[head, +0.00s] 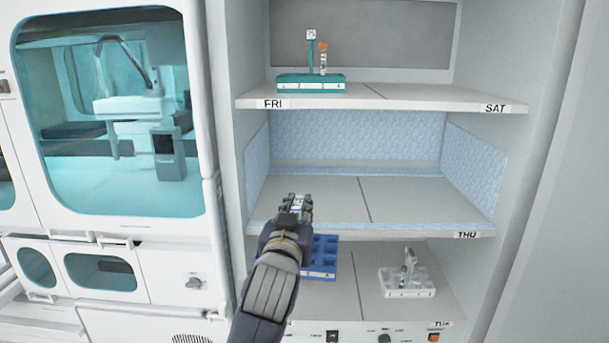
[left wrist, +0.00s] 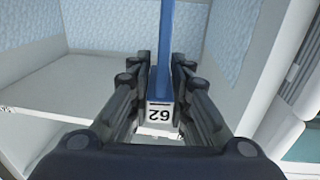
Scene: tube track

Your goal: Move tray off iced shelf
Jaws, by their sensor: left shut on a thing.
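The iced shelf (head: 410,200) has frosted pale-blue walls, a THU label on its front edge, and a bare surface. My left gripper (head: 296,205) is in front of its left part. In the left wrist view my left gripper (left wrist: 160,85) is shut on a blue upright post (left wrist: 168,45) with a white tag, 62, which appears upside down. A blue tray (head: 325,255) with square wells shows below the iced shelf's front edge, partly hidden behind my left gripper and arm. I cannot tell whether it touches the lower shelf. My right gripper is not in view.
The upper shelf (head: 420,97), labelled FRI and SAT, holds a teal tray (head: 310,86) at its left. The lower shelf (head: 345,300) holds a clear tray (head: 408,293) at its right. A cabinet with a tinted window (head: 110,185) stands at the left.

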